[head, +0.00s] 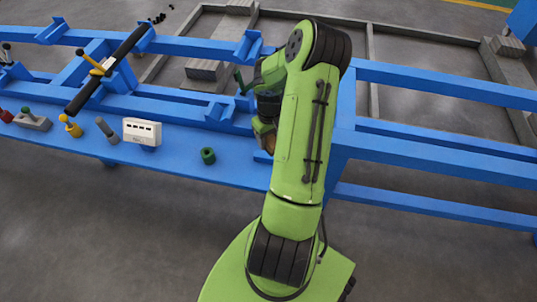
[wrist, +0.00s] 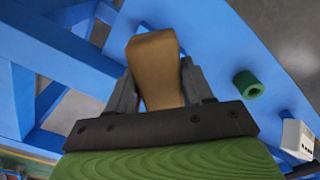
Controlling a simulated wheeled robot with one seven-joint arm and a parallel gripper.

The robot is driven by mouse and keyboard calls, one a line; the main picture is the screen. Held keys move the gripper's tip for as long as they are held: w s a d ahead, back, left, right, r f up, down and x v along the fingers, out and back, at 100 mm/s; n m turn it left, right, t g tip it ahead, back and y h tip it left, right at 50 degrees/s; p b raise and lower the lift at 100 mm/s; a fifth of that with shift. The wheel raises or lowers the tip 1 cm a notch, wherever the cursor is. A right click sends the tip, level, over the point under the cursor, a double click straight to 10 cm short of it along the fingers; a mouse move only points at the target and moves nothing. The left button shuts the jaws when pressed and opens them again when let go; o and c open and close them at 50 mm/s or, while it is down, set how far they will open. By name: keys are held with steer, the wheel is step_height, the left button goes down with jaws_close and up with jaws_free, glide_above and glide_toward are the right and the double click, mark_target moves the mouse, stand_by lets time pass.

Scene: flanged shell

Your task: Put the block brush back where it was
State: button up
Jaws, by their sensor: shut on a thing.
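The block brush (wrist: 155,62), a tan wooden-looking piece, is held between the two fingers of my gripper (wrist: 158,85) in the wrist view. The gripper is shut on it. Its far end sticks out past the fingers, over the blue frame; I cannot see any bristles. In the head view my green arm hides most of the gripper, and only a brownish bit of the brush (head: 264,141) shows at the arm's left edge, over the blue shelf (head: 235,170). I cannot tell whether the brush touches the shelf.
A green ring (head: 208,156) stands on the shelf left of my gripper. Further left are a white box (head: 142,131), a grey-handled tool (head: 107,130), a yellow piece (head: 71,127) and a grey block (head: 33,121). Blue rails (head: 440,85) run behind. The shelf between ring and gripper is bare.

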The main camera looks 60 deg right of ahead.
step_height(320, 180, down, 7)
steer(key=shift+f+b, duration=0.1)
steer(key=shift+b, duration=0.9)
steer(key=shift+r, duration=0.2)
steer(key=shift+f, duration=0.1)
steer(key=o, duration=1)
